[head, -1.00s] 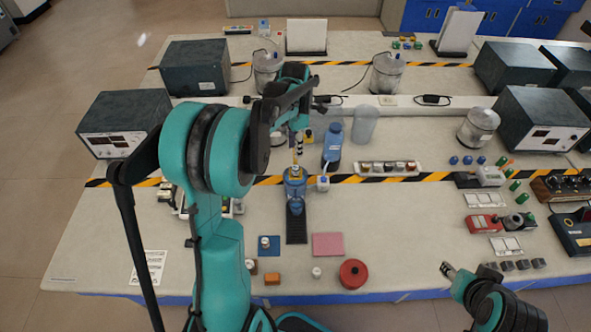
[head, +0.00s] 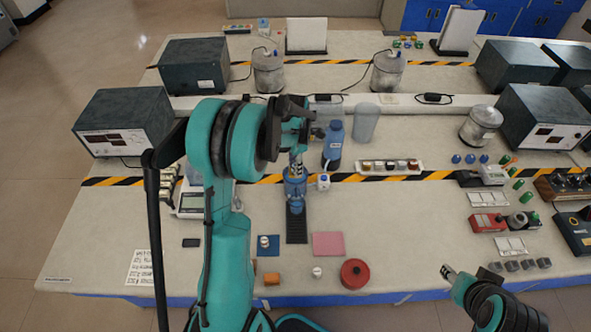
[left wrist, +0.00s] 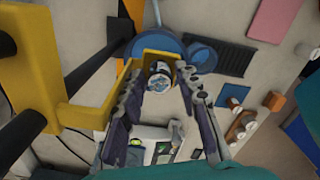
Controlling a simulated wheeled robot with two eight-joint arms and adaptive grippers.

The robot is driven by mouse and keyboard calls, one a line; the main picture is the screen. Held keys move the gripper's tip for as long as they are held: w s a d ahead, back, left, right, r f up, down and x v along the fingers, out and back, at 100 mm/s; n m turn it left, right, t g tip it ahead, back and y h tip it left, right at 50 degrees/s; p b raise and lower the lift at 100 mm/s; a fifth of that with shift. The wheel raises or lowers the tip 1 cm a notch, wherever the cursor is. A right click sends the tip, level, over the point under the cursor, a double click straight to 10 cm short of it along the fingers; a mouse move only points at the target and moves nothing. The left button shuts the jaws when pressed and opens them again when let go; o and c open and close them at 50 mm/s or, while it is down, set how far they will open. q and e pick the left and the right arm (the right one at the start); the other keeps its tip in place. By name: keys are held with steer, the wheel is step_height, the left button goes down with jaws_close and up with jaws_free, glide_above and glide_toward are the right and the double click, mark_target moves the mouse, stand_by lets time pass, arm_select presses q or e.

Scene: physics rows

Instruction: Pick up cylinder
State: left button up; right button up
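My left gripper (head: 296,158) is over the blue upright device (head: 295,192) on the black strip. In the left wrist view its two fingers (left wrist: 160,98) stand apart with a gap between them. A small round-ended cylinder (left wrist: 160,78), pale with blue and dark marks, shows between the fingertips inside a yellow bracket (left wrist: 152,58). I see space beside it, and cannot tell whether a finger touches it. The blue device (left wrist: 158,46) shows just beyond. My right gripper (head: 447,271) is at the lower right, far from these things; its opening is too small to judge.
A blue bottle (head: 333,148) and a clear cylinder (head: 366,124) stand close to the right of my left gripper. A pink pad (head: 328,243) and red round container (head: 354,273) are near the front edge. Instrument boxes line the sides.

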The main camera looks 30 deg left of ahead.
arm_select(q)
steer(key=shift+c, duration=0.2)
jaws_close()
steer(key=shift+r, duration=0.1)
